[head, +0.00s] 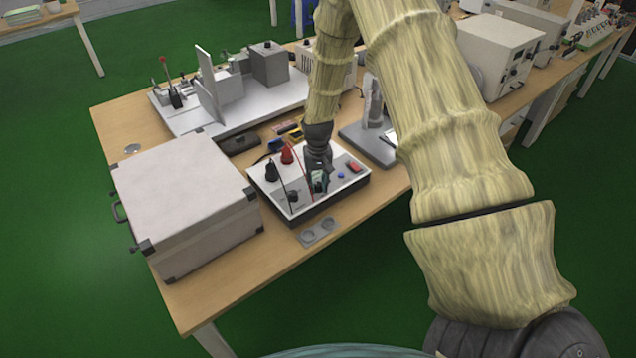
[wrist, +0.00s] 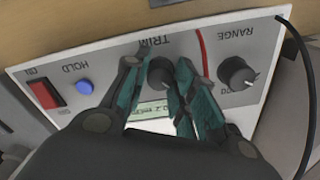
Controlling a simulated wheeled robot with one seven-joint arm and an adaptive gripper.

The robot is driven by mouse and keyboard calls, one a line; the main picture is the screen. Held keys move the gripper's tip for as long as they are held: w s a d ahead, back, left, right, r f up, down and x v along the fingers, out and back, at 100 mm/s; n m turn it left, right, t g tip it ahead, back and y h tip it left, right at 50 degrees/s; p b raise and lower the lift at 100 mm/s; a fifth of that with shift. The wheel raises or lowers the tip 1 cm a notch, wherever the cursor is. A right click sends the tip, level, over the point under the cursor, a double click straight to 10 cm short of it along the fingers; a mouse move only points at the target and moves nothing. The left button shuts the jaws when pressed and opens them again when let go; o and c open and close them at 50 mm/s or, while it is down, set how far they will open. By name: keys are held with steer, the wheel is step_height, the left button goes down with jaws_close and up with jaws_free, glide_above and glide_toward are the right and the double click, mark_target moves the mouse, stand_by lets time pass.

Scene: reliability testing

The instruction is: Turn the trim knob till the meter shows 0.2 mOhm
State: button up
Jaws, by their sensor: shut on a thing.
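The meter (head: 278,198) is a white box with a sloped panel on the bench. My gripper (head: 318,182) reaches down onto its panel and hides the trim knob in the head view. In the wrist view the panel is upside down, and my gripper (wrist: 158,74) has its teal fingers shut on the dark trim knob (wrist: 160,70), below the TRIM label. The display (wrist: 152,112) shows partly between the fingers. Its small text seems to read about 0.2 mOhm, but part is hidden.
The range knob (wrist: 236,73), blue hold button (wrist: 84,87) and red switch (wrist: 46,94) share the panel. A red lead (wrist: 204,50) passes close by my fingers. A large grey case (head: 180,200) stands left of the meter; a grey two-ring holder (head: 318,231) lies in front.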

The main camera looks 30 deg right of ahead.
mark_target(318, 183)
steer(key=o, duration=1.1)
steer(key=shift+c, duration=0.2)
step_height(318, 183, up, 12)
steer(key=shift+d, duration=0.1)
